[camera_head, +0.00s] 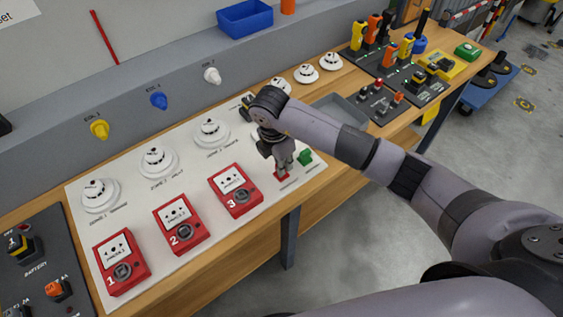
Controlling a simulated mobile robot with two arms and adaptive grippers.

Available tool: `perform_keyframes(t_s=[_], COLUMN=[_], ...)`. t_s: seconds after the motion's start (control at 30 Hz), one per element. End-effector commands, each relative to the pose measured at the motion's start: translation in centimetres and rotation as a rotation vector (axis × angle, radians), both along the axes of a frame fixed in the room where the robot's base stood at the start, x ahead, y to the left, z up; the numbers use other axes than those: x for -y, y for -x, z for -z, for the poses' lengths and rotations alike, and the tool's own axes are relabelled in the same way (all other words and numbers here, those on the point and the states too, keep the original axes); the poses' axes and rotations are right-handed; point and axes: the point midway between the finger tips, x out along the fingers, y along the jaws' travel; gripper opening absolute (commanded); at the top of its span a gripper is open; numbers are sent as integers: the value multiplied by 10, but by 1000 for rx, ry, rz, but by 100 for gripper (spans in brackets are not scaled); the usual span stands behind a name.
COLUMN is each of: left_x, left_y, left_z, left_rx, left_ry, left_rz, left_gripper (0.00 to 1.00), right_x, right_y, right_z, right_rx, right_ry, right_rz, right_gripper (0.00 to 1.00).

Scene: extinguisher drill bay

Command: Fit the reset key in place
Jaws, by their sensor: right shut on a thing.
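My right gripper (282,164) points down at the right end of the white panel, between call point 3 and a small green block (305,157). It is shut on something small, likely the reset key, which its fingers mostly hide. A small red piece (282,176) shows right at its fingertips; I cannot tell whether it is part of the key or a holder. Three red call points, 1 (112,246), 2 (172,211) and 3 (229,180), stand in a row on the panel (195,258), each with a dark round part low on its face. My left gripper is out of view.
White round detectors (157,160) line the panel behind the call points. A grey tray (338,108) and dark boards with handheld devices lie farther right on the wooden bench. A battery board (38,258) is at lower left. My right forearm crosses above the bench's front edge.

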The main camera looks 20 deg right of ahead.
Motion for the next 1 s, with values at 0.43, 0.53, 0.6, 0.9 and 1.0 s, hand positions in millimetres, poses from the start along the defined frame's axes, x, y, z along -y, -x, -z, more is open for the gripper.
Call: perform_keyframes(t_s=[0.43,0.53,0.6,0.9,1.0], left_x=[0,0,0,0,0], left_y=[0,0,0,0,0], left_z=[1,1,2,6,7], left_rx=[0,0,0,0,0], left_ry=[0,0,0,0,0], left_rz=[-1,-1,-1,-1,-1], left_gripper=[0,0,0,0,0], right_x=[0,0,0,0,0], right_y=[0,0,0,0,0], right_z=[0,1,2,7,8], right_rx=[0,0,0,-1,-1], right_ry=[0,0,0,0,0], right_rz=[0,0,0,0,0], right_gripper=[0,0,0,0,0])
